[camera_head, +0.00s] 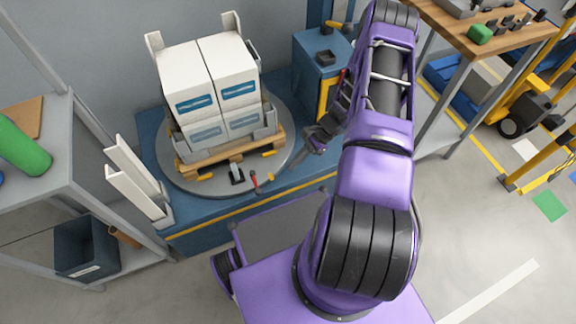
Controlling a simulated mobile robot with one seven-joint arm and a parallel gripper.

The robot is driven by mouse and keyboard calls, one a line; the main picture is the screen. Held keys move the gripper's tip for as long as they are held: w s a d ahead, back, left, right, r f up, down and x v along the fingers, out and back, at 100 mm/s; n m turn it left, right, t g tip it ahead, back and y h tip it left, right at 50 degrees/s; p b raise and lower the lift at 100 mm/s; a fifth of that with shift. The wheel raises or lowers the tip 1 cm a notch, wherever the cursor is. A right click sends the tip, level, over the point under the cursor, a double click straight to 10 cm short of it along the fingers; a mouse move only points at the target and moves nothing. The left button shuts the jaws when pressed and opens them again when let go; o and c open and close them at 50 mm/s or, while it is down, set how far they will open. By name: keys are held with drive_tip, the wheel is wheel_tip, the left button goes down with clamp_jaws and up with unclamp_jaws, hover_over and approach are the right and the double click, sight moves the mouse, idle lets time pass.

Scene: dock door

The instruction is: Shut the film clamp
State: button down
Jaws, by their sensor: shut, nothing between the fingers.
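A small red-handled lever (254,182) stands up at the front edge of the round grey turntable (166,176). Beside it on the left is a small black and white fitting (236,173). One of these appears to be the film clamp, but they are too small to tell which, or whether it is open. My gripper (312,146) is at the turntable's right edge, right of and behind the red lever and apart from it. It is shut and empty. My purple arm partly hides what lies behind it.
Several white boxes (200,72) stand on a wooden pallet (217,158) on the turntable, with grey corner posts around them. A blue machine cabinet (322,66) stands behind my gripper. White angle boards (136,188) stand at the left. A wooden workbench (532,36) is at the right.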

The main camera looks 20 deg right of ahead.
sight(256, 183)
drive_tip(key=a+f, duration=0.5)
drive_tip(key=a, duration=0.4)
drive_tip(key=shift+s+a+f, duration=0.15)
drive_tip(key=shift+s+f, duration=0.15)
drive_tip(key=shift+f, duration=0.1)
drive_tip(key=shift+s+a, duration=0.1)
